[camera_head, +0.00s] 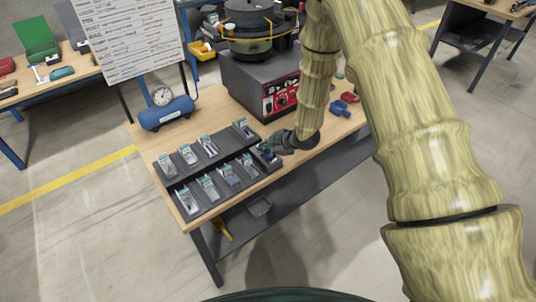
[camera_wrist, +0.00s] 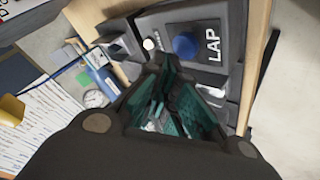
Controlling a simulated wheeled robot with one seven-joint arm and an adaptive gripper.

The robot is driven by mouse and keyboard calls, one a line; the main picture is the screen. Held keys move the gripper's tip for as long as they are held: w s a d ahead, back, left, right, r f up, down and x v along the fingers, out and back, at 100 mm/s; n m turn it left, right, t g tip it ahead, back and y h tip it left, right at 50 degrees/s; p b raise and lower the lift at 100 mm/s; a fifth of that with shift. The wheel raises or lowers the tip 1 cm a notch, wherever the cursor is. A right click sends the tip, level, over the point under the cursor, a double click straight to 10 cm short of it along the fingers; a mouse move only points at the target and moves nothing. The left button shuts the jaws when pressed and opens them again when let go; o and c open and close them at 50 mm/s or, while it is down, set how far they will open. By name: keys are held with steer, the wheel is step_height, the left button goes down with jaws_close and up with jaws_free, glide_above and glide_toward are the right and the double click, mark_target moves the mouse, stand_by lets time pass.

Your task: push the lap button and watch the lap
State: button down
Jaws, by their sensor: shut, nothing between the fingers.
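The lap button is a round blue cap (camera_wrist: 185,45) on a dark grey box (camera_wrist: 165,22) marked LAP in the wrist view. In the head view that box is mostly hidden by my gripper at the right end of the racks. My gripper (camera_wrist: 166,68) is shut and empty, its teal-lined fingers meeting close below the blue cap in the wrist view. I cannot tell whether the tips touch the cap. In the head view my gripper (camera_head: 277,144) is low over the bench's front edge. The bowl feeder (camera_head: 252,38) stands on a grey base with a red panel (camera_head: 281,97).
Two dark racks (camera_head: 228,160) with several clear bins lie left of my gripper. A blue tank with a gauge (camera_head: 166,112) sits behind them. Blue (camera_head: 340,108) and red (camera_head: 350,97) parts lie right of my arm. A whiteboard (camera_head: 128,38) stands at the back left.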

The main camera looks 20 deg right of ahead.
mark_target(267, 156)
steer(key=shift+r+p, duration=1.5)
steer(key=shift+r, duration=1)
steer(key=shift+f, duration=0.1)
steer(key=s+f+m+g+h+b, duration=0.15)
steer(key=s+f+m, duration=0.25)
steer(key=s+f, duration=0.55)
steer(key=s+f+m+g+h+b, duration=0.15)
steer(key=s+f+m, duration=0.25)
steer(key=s+f, duration=0.55)
steer(key=s+f+m+g+h+b, duration=0.1)
steer(key=s+m, duration=0.3)
steer(key=s, duration=1)
steer(key=s+f+m+g+b, duration=0.1)
steer(key=s+f+m+g, duration=0.1)
steer(key=s, duration=1.3)
steer(key=shift+d+f+m+g+h, duration=0.3)
steer(key=shift+m+g+h, duration=0.1)
steer(key=shift+m+g, duration=0.5)
steer(key=shift+w, duration=0.1)
